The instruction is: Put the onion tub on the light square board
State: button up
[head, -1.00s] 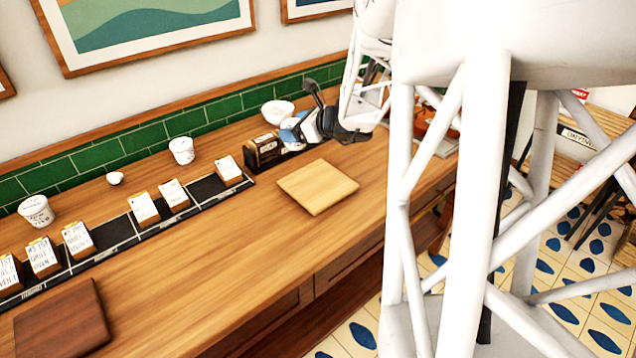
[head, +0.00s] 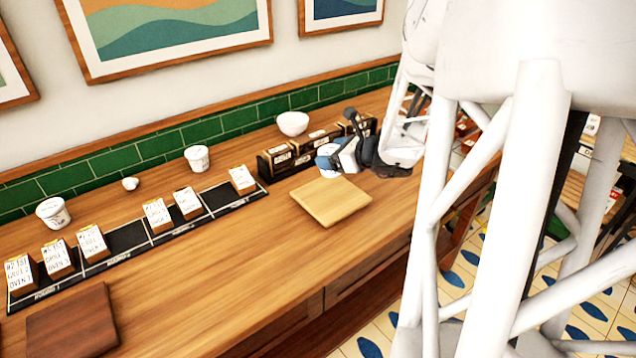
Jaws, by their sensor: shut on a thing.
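The light square board (head: 331,203) lies flat and bare on the wooden counter, near the middle. My gripper (head: 336,157) reaches in from the right, just above or behind the board's back right edge. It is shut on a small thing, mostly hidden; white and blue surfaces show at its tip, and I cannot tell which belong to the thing. I cannot tell whether this is the onion tub. Dark labelled boxes (head: 277,163) stand in a row behind the gripper, their labels too small to read.
White tubs stand near the wall, one at the far left (head: 53,213) and one in the middle (head: 197,159). A white bowl (head: 292,123) is behind the boxes. A ticket rail (head: 126,238) holds several cards. A dark board (head: 72,322) lies front left.

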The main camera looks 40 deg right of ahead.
jog(key=shift+f, duration=1.8)
jog(key=shift+f, duration=0.1)
jog(key=shift+f, duration=1.95)
jog(key=o, duration=1)
jog(key=shift+f, duration=0.1)
jog(key=shift+c, duration=0.2)
jog(key=shift+s+d+r, duration=0.2)
jog(key=shift+s+r, duration=0.2)
jog(key=shift+s, duration=0.2)
jog(key=v, duration=1)
jog(key=shift+s, duration=0.3)
